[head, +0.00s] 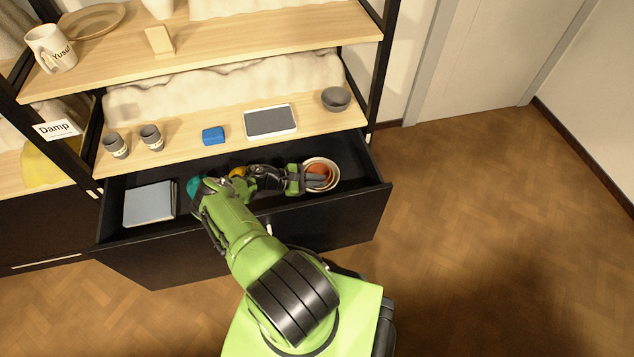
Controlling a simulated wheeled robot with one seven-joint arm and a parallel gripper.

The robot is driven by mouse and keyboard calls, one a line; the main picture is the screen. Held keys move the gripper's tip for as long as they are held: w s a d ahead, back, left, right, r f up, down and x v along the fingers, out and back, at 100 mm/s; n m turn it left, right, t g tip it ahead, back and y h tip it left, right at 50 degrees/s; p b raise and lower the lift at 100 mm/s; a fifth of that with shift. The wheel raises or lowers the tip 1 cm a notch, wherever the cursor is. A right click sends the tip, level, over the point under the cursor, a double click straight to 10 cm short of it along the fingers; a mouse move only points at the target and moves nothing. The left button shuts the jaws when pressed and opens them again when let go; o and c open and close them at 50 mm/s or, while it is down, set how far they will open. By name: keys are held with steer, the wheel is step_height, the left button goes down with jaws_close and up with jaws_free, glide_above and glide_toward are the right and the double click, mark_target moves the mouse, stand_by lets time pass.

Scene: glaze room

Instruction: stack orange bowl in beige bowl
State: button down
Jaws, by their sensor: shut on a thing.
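The beige bowl (335,166) sits at the right end of the open black drawer, its pale rim showing around the orange bowl. The orange bowl (319,168) is within the beige bowl's rim as seen from above; I cannot tell whether it rests on the bottom. My gripper (317,181) reaches in from the left and is shut on the orange bowl. Its fingers hide the near part of both bowls.
The open drawer (330,217) also holds a blue-grey book (150,204), a teal item (193,187) and a yellow item (237,172). The shelf above carries two grey cups, a blue block (213,136), a tablet (270,121) and a grey bowl (336,99). Floor at right is clear.

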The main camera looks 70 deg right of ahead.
steer(key=c, duration=1.2)
jaws_free()
steer(key=shift+o, duration=0.2)
steer(key=shift+w, duration=0.1)
steer(key=v, duration=1.2)
steer(key=shift+p, duration=0.45)
